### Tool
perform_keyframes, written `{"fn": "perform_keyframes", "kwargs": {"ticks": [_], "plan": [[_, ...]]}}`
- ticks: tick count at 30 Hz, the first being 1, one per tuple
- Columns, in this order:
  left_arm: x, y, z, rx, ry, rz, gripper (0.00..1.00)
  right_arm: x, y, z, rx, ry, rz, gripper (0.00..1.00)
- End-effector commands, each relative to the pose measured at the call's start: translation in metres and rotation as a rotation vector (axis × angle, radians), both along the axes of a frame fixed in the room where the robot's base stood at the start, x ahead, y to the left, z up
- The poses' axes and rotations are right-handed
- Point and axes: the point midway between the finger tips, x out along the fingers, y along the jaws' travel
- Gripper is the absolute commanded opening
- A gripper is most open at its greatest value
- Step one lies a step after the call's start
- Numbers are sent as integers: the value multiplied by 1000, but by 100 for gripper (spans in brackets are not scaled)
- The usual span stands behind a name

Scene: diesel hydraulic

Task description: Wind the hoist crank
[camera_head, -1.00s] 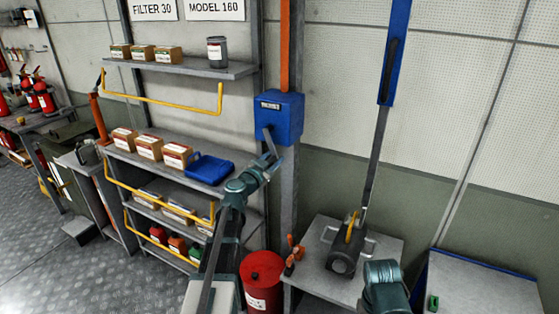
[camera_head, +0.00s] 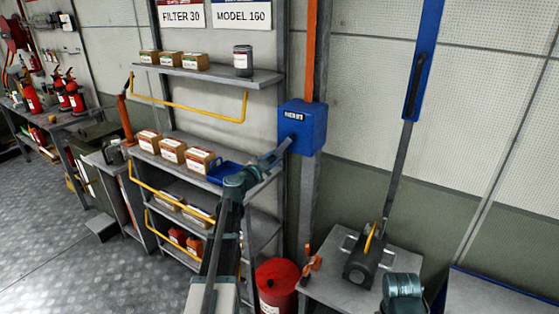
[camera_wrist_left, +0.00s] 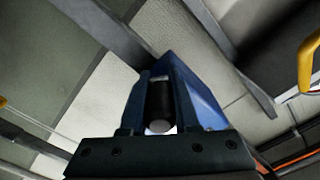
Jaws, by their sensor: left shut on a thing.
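The blue hoist box (camera_head: 303,128) is fixed to a grey post, with an orange strip above it. My left gripper (camera_head: 287,150) is at the lower left of the box, its arm reaching up from below. In the left wrist view its fingers (camera_wrist_left: 160,110) are shut around the crank's black cylindrical grip (camera_wrist_left: 160,100), with the blue box close behind. The crank arm is mostly hidden by the gripper in the head view. Of my right arm only a teal link (camera_head: 402,295) shows at the bottom; its gripper is out of view.
A shelf rack (camera_head: 225,78) with boxes and yellow rails stands to the left. A blue tray-like item (camera_head: 228,172) lies close beside my left arm. A red drum (camera_head: 277,285) and a grey bench (camera_head: 335,288) with a winch (camera_head: 367,262) are below.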

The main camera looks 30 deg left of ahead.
Motion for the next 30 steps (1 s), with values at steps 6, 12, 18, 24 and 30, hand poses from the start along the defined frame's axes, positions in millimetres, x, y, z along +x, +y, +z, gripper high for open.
{"fn": "perform_keyframes", "kwargs": {"ticks": [6,12,18,24,30], "plan": [[2,19,18,92,-13,6,0,0,0,17,0,0,0,50],[2,28,31,135,-18,3,0,0,0,30,0,0,0,50],[3,35,44,297,-34,3,0,0,0,43,0,0,0,50],[2,38,52,413,-46,2,0,0,0,51,0,0,0,50],[2,40,57,485,-53,1,0,0,0,56,0,0,0,50]]}}
